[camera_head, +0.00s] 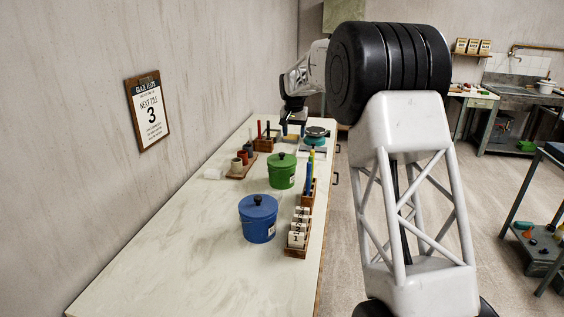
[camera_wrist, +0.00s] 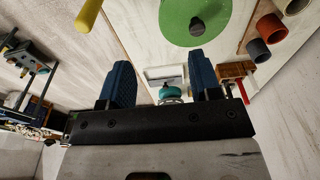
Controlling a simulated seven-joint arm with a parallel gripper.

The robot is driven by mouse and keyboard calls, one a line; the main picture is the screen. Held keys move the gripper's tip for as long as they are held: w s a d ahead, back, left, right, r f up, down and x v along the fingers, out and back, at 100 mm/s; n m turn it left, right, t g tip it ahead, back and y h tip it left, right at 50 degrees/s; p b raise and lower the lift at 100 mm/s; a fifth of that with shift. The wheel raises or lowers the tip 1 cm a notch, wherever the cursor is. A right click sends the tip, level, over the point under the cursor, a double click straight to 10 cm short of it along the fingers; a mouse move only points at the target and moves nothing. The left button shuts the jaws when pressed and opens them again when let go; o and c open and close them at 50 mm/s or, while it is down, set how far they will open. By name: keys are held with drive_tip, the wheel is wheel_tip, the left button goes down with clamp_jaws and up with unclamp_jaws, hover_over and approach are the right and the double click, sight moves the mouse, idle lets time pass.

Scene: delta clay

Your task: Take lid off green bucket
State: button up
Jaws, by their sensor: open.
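The green bucket (camera_head: 281,174) stands upright on the long table, with its green lid (camera_head: 274,159) on top and a dark round knob (camera_head: 282,155) at the lid's centre. In the wrist view the green lid (camera_wrist: 178,18) with its dark knob (camera_wrist: 197,25) shows at the top, beyond the tip of the right-hand finger. My gripper (camera_head: 293,129) is at the far part of the table, behind the green bucket and apart from it. Its blue fingers (camera_wrist: 160,63) are spread, with nothing held between them.
A blue lidded bucket (camera_head: 258,220) stands nearer. A wooden rack of white pieces (camera_head: 297,230) and upright coloured tubes (camera_head: 309,180) line the right edge. Brown cups (camera_head: 242,158) sit left of the green bucket. A teal-topped scale (camera_head: 315,140) is behind. The near tabletop is clear.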

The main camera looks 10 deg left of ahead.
hover_over(282, 153)
drive_tip(key=s, duration=0.1)
wheel_tip(282, 153, down, 5)
drive_tip(key=shift+s+r, duration=0.1)
drive_tip(key=shift+d, duration=0.1)
drive_tip(key=shift+f, duration=1.3)
drive_tip(key=shift+f, duration=0.1)
drive_tip(key=shift+w+f, duration=0.25)
drive_tip(key=shift+f, duration=1)
drive_tip(key=shift+w+f, duration=0.25)
drive_tip(key=shift+f, duration=1)
drive_tip(key=c, duration=1)
